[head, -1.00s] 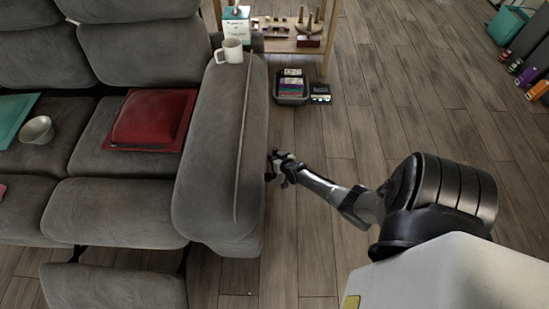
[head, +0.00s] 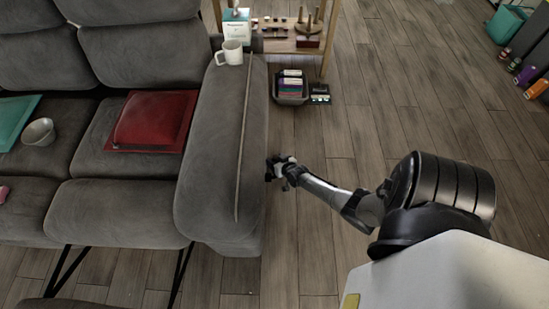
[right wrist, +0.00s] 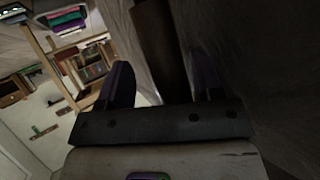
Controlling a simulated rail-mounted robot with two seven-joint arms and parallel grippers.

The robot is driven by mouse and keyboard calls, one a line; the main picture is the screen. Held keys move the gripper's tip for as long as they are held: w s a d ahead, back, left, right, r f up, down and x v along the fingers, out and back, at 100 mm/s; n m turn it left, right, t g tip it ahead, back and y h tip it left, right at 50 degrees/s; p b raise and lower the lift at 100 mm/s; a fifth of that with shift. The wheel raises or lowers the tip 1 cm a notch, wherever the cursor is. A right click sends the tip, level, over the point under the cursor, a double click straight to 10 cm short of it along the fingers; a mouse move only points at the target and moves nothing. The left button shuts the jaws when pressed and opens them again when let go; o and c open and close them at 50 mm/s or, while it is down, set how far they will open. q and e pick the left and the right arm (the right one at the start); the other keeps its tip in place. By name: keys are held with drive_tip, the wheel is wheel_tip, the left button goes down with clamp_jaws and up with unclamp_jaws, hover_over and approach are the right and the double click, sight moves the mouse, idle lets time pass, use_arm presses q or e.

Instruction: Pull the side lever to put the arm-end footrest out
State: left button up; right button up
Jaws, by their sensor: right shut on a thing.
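The grey sofa (head: 220,150) fills the left of the head view, its near armrest facing me. My right gripper (head: 278,168) is at the outer side of that armrest, low down. In the right wrist view my right gripper (right wrist: 162,78) has its two fingers on either side of a dark bar, the side lever (right wrist: 158,35), and is shut on it. In the head view the lever is largely hidden at the gripper. The arm-end footrest (head: 75,304) shows only as a strip at the bottom edge, with thin dark struts between it and the seat. My left gripper is not in view.
A white mug (head: 230,54) stands on the armrest. A red cushion (head: 150,120) and a bowl (head: 39,132) lie on the seats. A dark basket (head: 291,92) and a wooden shelf (head: 292,42) are beyond the armrest. The wooden floor (head: 375,110) around my arm is mostly clear.

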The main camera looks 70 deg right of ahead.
drive_tip(key=p+v, duration=0.6)
drive_tip(key=v, duration=0.6)
drive_tip(key=shift+s+d, duration=0.2)
drive_tip(key=shift+s, duration=0.15)
drive_tip(key=shift+w+r, duration=0.1)
drive_tip(key=shift+w, duration=0.05)
